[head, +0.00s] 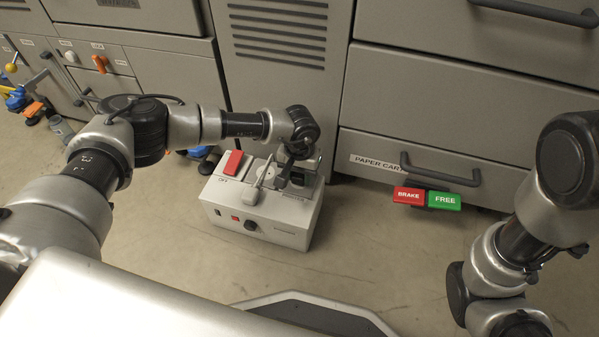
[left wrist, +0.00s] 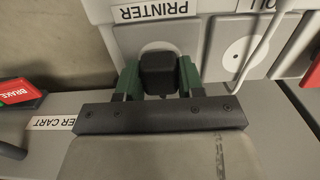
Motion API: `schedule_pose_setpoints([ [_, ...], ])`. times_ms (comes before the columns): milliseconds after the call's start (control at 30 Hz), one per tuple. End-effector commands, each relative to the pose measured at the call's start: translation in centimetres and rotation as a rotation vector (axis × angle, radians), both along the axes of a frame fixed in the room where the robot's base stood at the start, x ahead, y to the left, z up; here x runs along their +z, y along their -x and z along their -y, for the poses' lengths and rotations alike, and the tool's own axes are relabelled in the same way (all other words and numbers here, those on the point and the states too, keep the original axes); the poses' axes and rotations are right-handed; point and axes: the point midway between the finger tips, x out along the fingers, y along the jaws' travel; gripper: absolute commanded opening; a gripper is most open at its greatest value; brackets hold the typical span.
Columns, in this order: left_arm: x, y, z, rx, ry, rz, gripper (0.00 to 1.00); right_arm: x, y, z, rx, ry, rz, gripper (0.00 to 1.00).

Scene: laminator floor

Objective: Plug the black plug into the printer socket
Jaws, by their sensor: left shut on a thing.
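The black plug (left wrist: 158,72) is between the green-padded fingers of my left gripper (left wrist: 158,80) in the left wrist view. The gripper is shut on it. Right behind the plug is the pale plate of the printer socket (left wrist: 130,42), under the PRINTER label (left wrist: 155,11). The plug hides the socket's middle, so I cannot tell whether it is seated or just in front. In the head view, my left gripper (head: 300,165) is over the right side of the pale socket box (head: 272,222). My right arm is at the right edge; its finger state is unclear.
A red rocker (head: 233,162) and a pale plug with a cord (head: 262,180) are on the box, left of my gripper. Grey cabinets stand behind. Red BRAKE (head: 409,196) and green FREE (head: 444,200) pedals are to the right. Floor in front is mostly clear.

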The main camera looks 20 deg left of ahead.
Motion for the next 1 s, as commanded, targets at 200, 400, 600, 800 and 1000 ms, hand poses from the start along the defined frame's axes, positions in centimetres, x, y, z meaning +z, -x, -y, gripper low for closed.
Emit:
schedule_pose_setpoints([
  [200,0.03,-0.02,-0.01,0.0,0.0,0.0,0.15,0.01,-0.01,0.0,0.0,0.0,0.0,0.62],
  [400,0.01,-0.02,-0.01,0.0,0.0,0.0,0.15,-0.01,-0.01,0.0,0.0,0.0,0.0,0.62],
  [600,-0.17,-0.02,-0.01,0.0,0.0,0.0,0.15,-0.16,-0.01,0.0,0.0,0.0,0.0,0.62],
  [800,-0.38,-0.02,0.0,0.0,0.0,0.0,0.15,-0.32,-0.01,0.0,0.0,0.0,0.0,0.62],
  [1000,-0.58,-0.01,0.01,0.0,0.0,0.0,0.15,-0.47,0.0,0.0,0.0,0.0,0.0,0.62],
])
